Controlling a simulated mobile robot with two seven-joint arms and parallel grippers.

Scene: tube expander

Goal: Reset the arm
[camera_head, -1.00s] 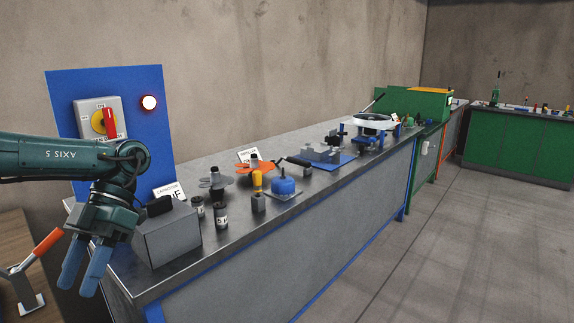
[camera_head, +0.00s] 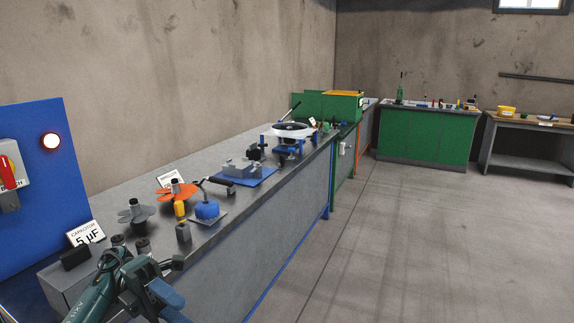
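My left arm, dark green, comes in at the lower left. Its gripper (camera_head: 168,304) has blue fingers at the bottom edge, in front of the near end of the grey workbench (camera_head: 225,252). The fingertips are partly cut off by the frame, so I cannot tell how far apart they are. I see nothing held in the visible part. My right arm and gripper are out of view.
A capacitor card (camera_head: 86,234), orange-bladed part (camera_head: 177,191) and blue part (camera_head: 207,209) stand on the bench. Floor (camera_head: 430,240) at right is clear.

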